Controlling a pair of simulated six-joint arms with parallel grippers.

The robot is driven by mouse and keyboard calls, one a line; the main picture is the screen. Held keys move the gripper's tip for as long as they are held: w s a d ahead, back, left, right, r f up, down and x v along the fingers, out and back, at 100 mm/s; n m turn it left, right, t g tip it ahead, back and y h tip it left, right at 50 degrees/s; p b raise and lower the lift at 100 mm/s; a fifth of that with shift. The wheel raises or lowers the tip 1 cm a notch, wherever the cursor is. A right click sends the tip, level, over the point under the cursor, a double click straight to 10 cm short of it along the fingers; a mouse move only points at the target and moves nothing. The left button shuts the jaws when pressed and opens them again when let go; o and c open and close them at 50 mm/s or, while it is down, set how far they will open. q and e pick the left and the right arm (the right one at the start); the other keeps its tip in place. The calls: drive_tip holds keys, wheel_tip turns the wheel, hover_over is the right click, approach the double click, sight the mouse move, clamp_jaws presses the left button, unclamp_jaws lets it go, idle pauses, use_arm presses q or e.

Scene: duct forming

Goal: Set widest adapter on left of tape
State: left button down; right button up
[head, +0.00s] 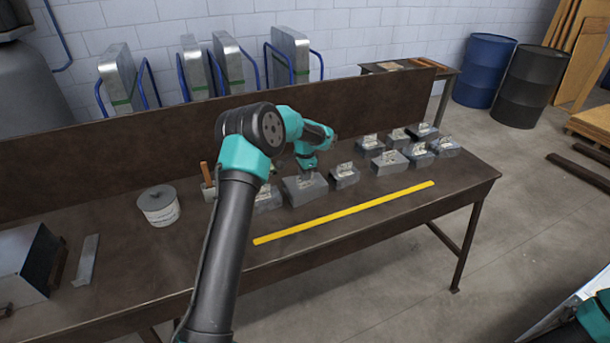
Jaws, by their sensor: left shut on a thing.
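A yellow tape strip (345,213) runs slantwise along the front part of the brown table. Several grey metal adapters stand behind it, including a small one (344,176) and, farther right, another (390,162). My left gripper (307,172) points down over a wide grey adapter (304,190) and is shut on its upper part. This adapter is behind the tape, apart from it, and looks the widest of the group. I cannot tell whether it touches the table. Another adapter (268,198) is partly hidden by my left arm. My right gripper is out of view.
A white tub (158,206) stands on the table's left part, with a metal strip (86,260) and a sheet-metal box (28,262) farther left. A raised back panel (200,128) borders the table. The table between tub and strip is clear.

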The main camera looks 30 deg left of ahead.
use_arm(q)
drive_tip(key=shift+r, duration=0.1)
drive_tip(key=shift+r, duration=4.45)
drive_tip(key=shift+d, duration=0.1)
